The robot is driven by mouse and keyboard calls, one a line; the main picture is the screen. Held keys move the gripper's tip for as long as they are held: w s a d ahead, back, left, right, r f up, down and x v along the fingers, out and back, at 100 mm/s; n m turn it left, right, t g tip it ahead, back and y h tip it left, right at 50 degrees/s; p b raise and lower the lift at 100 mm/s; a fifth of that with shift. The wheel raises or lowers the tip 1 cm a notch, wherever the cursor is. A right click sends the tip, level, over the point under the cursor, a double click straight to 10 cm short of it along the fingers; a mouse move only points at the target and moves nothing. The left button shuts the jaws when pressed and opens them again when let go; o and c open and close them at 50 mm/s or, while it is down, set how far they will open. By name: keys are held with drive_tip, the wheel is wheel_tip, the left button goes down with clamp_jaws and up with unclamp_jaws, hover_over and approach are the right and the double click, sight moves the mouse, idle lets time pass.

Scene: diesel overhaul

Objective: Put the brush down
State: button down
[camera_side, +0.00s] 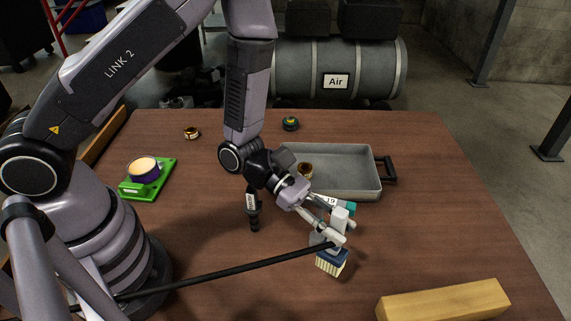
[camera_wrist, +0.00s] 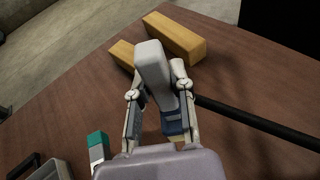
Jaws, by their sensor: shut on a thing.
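The brush (camera_side: 331,263) has a pale grip, a blue band and cream bristles. It is upright or nearly so, bristles down, right of the table's middle in the side view. Whether the bristles touch the table I cannot tell. My gripper (camera_side: 335,232) is shut on the brush's grip. In the wrist view the pale grip (camera_wrist: 154,68) stands between the two fingers, with the blue band (camera_wrist: 174,123) partly visible below; the bristles are mostly hidden there.
A long black rod (camera_side: 230,269) reaches toward the brush. A grey tray (camera_side: 345,188) lies behind; a teal-ended labelled item (camera_side: 348,208) is beside it. A wooden block (camera_side: 443,301) lies front right. A green holder (camera_side: 132,190) stands left. Table between brush and block is clear.

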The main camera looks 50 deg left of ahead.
sight(335, 256)
drive_tip(key=n+t, duration=0.1)
drive_tip(key=w+f+n+t, duration=0.1)
drive_tip(key=shift+w+f+t+y, duration=0.1)
drive_tip(key=shift+f+t+y, duration=0.2)
drive_tip(key=shift+y, duration=0.1)
drive_tip(key=shift+w+f, duration=0.1)
drive_tip(key=shift+f, duration=3.8)
drive_tip(key=shift+f, duration=0.15)
drive_tip(key=c, duration=1)
unclamp_jaws()
